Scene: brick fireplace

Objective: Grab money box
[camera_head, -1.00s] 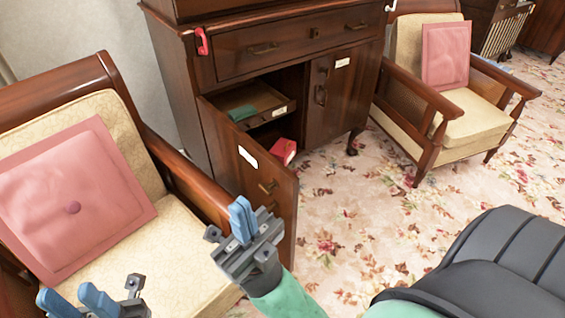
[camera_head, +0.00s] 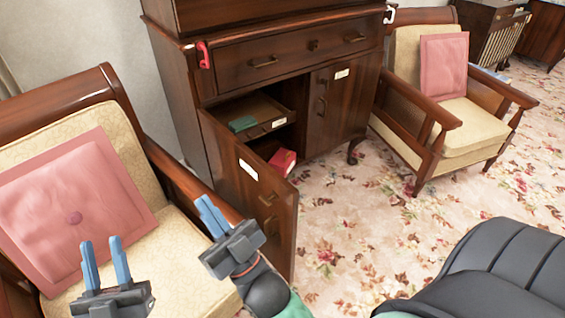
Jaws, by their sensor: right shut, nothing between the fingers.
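A red box (camera_head: 283,161) with a pale edge sits low in the open cabinet (camera_head: 207,74), partly hidden behind the open door (camera_head: 243,195). It may be the money box; I cannot tell. A green item (camera_head: 242,124) lies in the pulled-out inner drawer (camera_head: 270,126) above it. My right gripper (camera_head: 204,200) is shut and empty, in front of the left chair's armrest and left of the door's lower part. My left gripper (camera_head: 102,242) is open and empty in front of the left chair's seat. Both are apart from the red box.
The left armchair (camera_head: 185,265) with a pink cushion (camera_head: 75,205) stands close to the cabinet door. Another armchair (camera_head: 465,125) stands right of the cabinet. The flowered carpet (camera_head: 350,215) in front of the cabinet is clear. A red handle-like item (camera_head: 203,55) is at the cabinet's corner.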

